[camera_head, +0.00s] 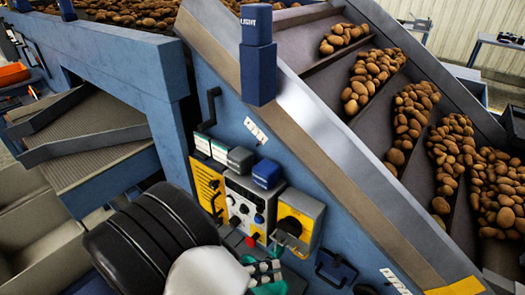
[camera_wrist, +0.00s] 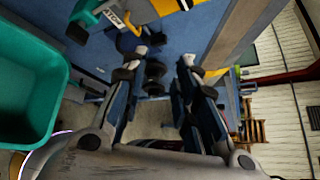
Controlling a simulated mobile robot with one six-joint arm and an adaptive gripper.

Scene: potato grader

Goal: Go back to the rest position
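In the wrist view my gripper (camera_wrist: 164,58) is open. Its two fingers stand well apart and nothing is held between them. Behind the gap is the blue side of the machine, with small dark parts that I cannot make out. In the head view my dark and white arm parts fill the lower left, and I cannot make out the gripper's fingers clearly there. The grader's control panel (camera_head: 243,203) with knobs, a red button (camera_head: 252,241) and yellow plates is just beyond my arm.
A sloped conveyor (camera_head: 320,84) carries potatoes (camera_head: 408,112) at the right. A blue post (camera_head: 257,55) rises above the panel. A metal chute (camera_head: 85,138) is at the left. In the wrist view a teal bin (camera_wrist: 28,130) stands close at the left of my gripper.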

